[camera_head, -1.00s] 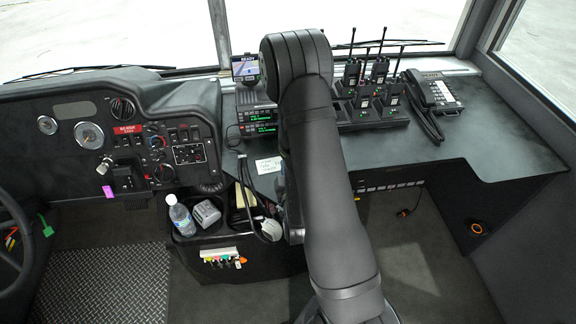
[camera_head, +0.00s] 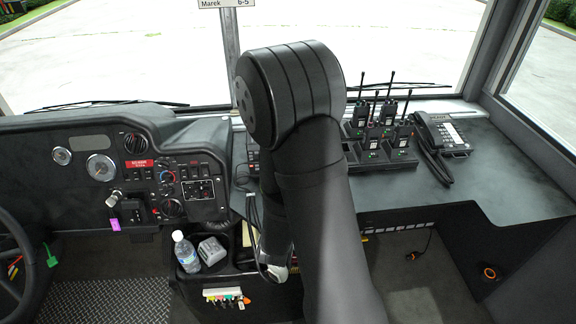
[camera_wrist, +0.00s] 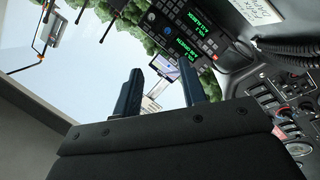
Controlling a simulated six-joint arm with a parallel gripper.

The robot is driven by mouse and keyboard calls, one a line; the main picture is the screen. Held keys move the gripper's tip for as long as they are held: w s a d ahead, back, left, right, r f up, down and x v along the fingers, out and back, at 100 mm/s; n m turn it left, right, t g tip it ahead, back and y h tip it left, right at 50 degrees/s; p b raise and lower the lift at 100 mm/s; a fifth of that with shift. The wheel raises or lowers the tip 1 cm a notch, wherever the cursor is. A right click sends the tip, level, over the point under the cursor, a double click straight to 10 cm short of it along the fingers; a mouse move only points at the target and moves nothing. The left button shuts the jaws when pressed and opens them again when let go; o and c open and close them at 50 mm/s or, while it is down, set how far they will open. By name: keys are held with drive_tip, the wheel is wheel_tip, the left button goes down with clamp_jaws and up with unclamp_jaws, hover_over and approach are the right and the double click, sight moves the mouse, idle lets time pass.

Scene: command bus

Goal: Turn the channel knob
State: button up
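The radio stack (camera_wrist: 188,30) shows at the top of the wrist view, with rows of buttons and two green text displays.
Handheld radios in chargers (camera_head: 380,140) and a desk phone (camera_head: 441,134) stand right of my arm. The dashboard (camera_head: 130,180) is at left. A bottle (camera_head: 186,252) stands in the console below. A small screen (camera_wrist: 188,82) shows between and behind the fingers.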

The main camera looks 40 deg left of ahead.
drive_tip(key=shift+m+g+h, duration=0.4)
drive_tip(key=shift+m+g, duration=0.1)
drive_tip(key=shift+m, duration=0.4)
drive_tip(key=x, duration=0.5)
drive_tip(key=a+x, duration=0.1)
drive_tip(key=x, duration=0.4)
drive_tip(key=r+x, duration=0.1)
drive_tip(key=x, duration=0.5)
drive_tip(key=shift+s+a, duration=0.25)
drive_tip(key=shift+a, duration=0.05)
clamp_jaws()
